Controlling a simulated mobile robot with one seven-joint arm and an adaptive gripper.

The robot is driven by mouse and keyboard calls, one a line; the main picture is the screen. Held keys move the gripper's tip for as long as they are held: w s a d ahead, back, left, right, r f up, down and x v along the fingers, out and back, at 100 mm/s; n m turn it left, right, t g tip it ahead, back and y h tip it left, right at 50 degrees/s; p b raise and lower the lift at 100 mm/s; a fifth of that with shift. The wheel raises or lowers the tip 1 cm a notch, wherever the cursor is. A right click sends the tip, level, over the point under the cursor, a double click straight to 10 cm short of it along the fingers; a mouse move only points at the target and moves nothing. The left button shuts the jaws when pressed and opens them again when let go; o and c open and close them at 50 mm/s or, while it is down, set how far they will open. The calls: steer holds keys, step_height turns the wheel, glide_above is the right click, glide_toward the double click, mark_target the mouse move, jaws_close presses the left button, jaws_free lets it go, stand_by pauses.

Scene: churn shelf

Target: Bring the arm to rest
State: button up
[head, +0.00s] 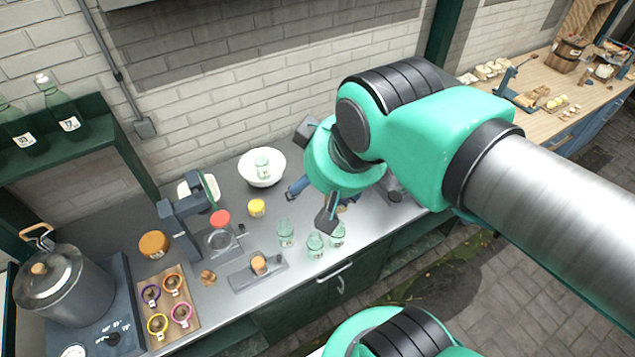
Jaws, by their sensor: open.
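My arm reaches in from the right in the head view, and its teal wrist hangs over the steel counter (205,322). My gripper (326,222) points down beside the glass jars near the counter's front edge. It is small and partly hidden by the wrist; nothing shows held in it. One clear jar (286,234) stands just left of it, and two more jars (315,246) (338,235) stand just below and right of it in the picture. I cannot tell whether the gripper touches any jar.
A white bowl (262,181) holding a jar stands behind. A wooden counter (536,68) stands far right. Open paved floor (540,270) lies in front.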

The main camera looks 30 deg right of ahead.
steer(key=shift+f, duration=0.1)
stand_by(0.3)
step_height(320, 180, down, 16)
steer(key=b, duration=1.5)
steer(key=shift+b, duration=0.4)
